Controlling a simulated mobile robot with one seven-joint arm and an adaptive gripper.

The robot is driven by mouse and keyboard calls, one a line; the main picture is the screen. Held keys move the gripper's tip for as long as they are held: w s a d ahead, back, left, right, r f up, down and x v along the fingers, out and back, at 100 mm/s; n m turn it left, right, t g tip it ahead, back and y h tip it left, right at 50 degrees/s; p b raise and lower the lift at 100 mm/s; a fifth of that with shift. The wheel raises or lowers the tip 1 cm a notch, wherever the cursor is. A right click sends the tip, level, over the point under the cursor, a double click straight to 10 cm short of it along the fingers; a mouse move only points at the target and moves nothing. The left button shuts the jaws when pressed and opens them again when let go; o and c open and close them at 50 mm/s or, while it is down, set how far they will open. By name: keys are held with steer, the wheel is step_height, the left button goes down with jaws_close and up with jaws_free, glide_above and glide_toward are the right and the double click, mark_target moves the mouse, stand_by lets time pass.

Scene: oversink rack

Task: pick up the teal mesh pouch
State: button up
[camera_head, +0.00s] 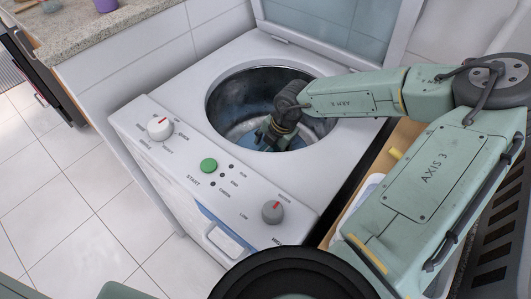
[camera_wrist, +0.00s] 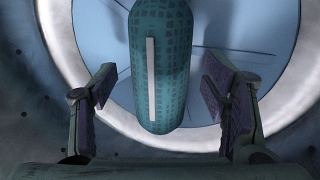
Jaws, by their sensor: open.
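The teal mesh pouch (camera_wrist: 160,70) is a long rounded shape with a dark block pattern and a pale strip along it. It shows in the upper middle of the wrist view, inside the washer drum. My gripper (camera_wrist: 163,103) is open, with one finger on each side of the pouch's near end. I see a gap between each finger and the pouch. In the head view my gripper (camera_head: 272,137) reaches down into the drum opening, and I cannot make out the pouch clearly there.
The white top-loading washer (camera_head: 150,108) has its lid (camera_head: 335,25) raised at the back. A control panel with a green button (camera_head: 208,165) and knobs is at the front. A stone counter (camera_head: 110,28) stands at the upper left.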

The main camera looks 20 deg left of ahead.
steer(key=shift+a+f, duration=0.15)
steer(key=shift+f, duration=0.35)
steer(key=c, duration=1.3)
steer(key=shift+r, duration=0.1)
